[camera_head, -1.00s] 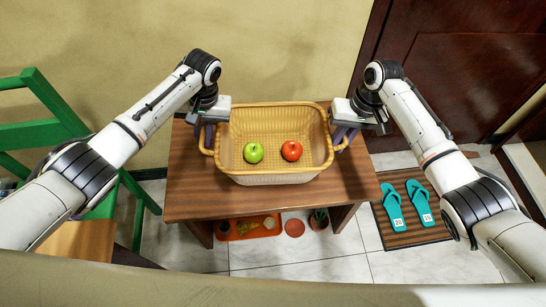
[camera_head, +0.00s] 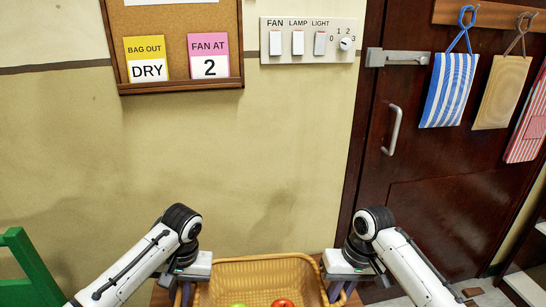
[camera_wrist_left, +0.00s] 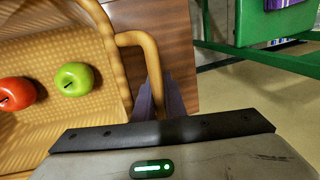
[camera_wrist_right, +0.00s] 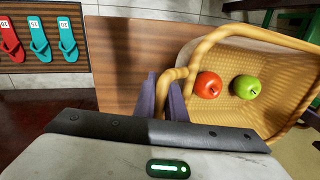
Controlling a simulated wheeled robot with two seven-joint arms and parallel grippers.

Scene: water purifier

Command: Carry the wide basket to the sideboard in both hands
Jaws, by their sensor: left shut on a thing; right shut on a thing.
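The wide yellow woven basket (camera_head: 255,268) is cut off at the bottom of the head view. A green apple (camera_wrist_left: 73,79) and a red apple (camera_wrist_right: 208,85) lie in it. My left gripper (camera_wrist_left: 158,98) is shut on one looped side handle (camera_wrist_left: 136,39). My right gripper (camera_wrist_right: 168,98) is shut on the opposite handle (camera_wrist_right: 205,45). In the head view, my left gripper (camera_head: 184,293) and right gripper (camera_head: 342,292) flank the basket. I cannot tell whether its base touches the wooden table (camera_wrist_right: 115,60) below. I cannot identify a separate sideboard.
A green chair (camera_head: 22,262) stands at left. A wall with a switch panel (camera_head: 308,40) and notice board (camera_head: 180,85) is behind. Slippers (camera_wrist_right: 40,40) lie on a floor mat.

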